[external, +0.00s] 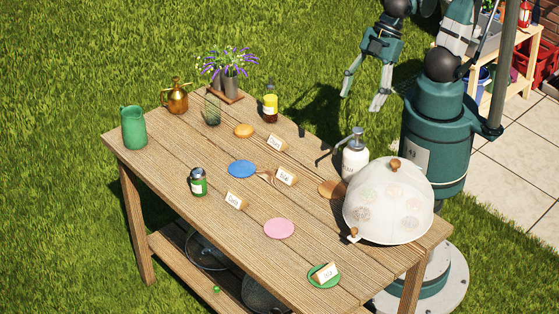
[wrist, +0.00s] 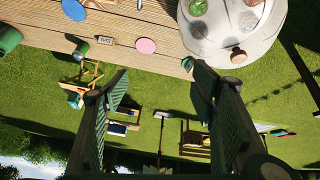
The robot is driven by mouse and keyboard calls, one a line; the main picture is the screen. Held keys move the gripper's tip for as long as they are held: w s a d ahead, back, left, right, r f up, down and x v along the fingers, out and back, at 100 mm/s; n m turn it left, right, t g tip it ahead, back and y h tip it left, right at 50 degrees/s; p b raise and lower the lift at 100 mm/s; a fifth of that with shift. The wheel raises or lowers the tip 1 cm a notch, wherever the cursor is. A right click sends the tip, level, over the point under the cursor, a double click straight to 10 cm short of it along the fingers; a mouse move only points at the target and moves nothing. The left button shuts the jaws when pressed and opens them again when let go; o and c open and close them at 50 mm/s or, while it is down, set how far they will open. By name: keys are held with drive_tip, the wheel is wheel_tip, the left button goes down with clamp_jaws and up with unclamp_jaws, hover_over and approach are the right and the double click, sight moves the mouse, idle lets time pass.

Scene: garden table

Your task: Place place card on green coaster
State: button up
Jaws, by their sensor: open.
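A wooden place card (external: 327,271) stands on the green coaster (external: 314,281) near the table's front right corner. Other place cards stand on the table: one (external: 236,200) left of the pink coaster, one (external: 286,177) right of the blue coaster, and one (external: 276,142) by the orange coaster. My gripper (external: 363,92) is open and empty, raised above and behind the table's far edge. In the wrist view my gripper's fingers (wrist: 165,105) are spread with nothing between them. One place card (wrist: 106,40) shows there, next to the pink coaster.
A mesh food dome (external: 388,200) covers the table's right end, close to the green coaster. A white bottle (external: 355,158), pink coaster (external: 279,228), blue coaster (external: 242,169), orange coaster (external: 244,130), green jar (external: 198,182) and green pitcher (external: 133,127) also stand there. The front left of the tabletop is clear.

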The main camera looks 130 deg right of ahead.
drive_tip(key=shift+s+d+f+m+t, duration=0.25)
drive_tip(key=shift+s+m, duration=0.2)
drive_tip(key=shift+s, duration=0.45)
drive_tip(key=shift+s+d+f+m+t, duration=0.2)
drive_tip(key=shift+s+d+m, duration=0.2)
drive_tip(key=shift+s, duration=0.45)
drive_tip(key=shift+s+d+f+m+t, duration=0.2)
drive_tip(key=shift+s+m, duration=0.25)
drive_tip(key=shift+s, duration=0.45)
